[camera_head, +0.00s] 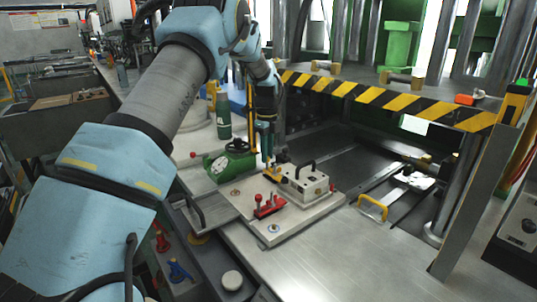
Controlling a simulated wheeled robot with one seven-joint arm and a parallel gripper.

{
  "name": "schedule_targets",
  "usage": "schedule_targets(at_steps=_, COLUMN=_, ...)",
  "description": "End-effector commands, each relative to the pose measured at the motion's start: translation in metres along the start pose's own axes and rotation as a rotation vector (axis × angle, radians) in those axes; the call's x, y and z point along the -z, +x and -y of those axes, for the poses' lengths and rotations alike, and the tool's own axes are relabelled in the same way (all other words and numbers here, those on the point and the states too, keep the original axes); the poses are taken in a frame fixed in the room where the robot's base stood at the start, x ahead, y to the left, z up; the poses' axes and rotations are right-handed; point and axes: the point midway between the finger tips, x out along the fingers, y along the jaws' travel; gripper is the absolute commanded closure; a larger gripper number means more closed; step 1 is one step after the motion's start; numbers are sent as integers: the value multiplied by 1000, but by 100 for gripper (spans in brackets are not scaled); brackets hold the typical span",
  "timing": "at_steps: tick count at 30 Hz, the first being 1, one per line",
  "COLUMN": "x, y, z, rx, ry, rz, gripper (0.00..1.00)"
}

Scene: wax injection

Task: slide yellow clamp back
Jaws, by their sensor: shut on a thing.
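My gripper (267,152) points down at the back edge of the light plate (240,205). It is shut on the yellow clamp (271,168), small and partly hidden by the fingers. The clamp sits just behind and left of a grey metal block (304,185) with a black handle. A red clamp (268,206) stands at the front of the same plate. The exact grip on the yellow clamp is too small to tell.
A yellow handle (372,207) lies to the right at the press opening. A yellow-black striped bar (385,102) crosses above. The steel table is clear at the front.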

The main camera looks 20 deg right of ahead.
Motion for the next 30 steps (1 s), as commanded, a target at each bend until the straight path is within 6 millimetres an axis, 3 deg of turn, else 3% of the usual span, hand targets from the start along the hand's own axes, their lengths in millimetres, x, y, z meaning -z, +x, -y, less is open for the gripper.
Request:
schedule_targets(at_steps=3, x=-10, y=0, z=2, rx=0, ry=-4, rz=1, gripper=100)
schedule_targets(at_steps=11, x=-12, y=-1, z=2, rx=3, ry=-3, rz=5, gripper=100)
schedule_targets(at_steps=12, x=-12, y=-1, z=2, rx=3, ry=-3, rz=6, gripper=72)
schedule_targets(at_steps=19, x=-10, y=0, z=2, rx=2, ry=-2, rz=3, gripper=46)
schedule_targets(at_steps=30, x=-10, y=-8, z=3, rx=5, ry=-2, rz=2, gripper=46)
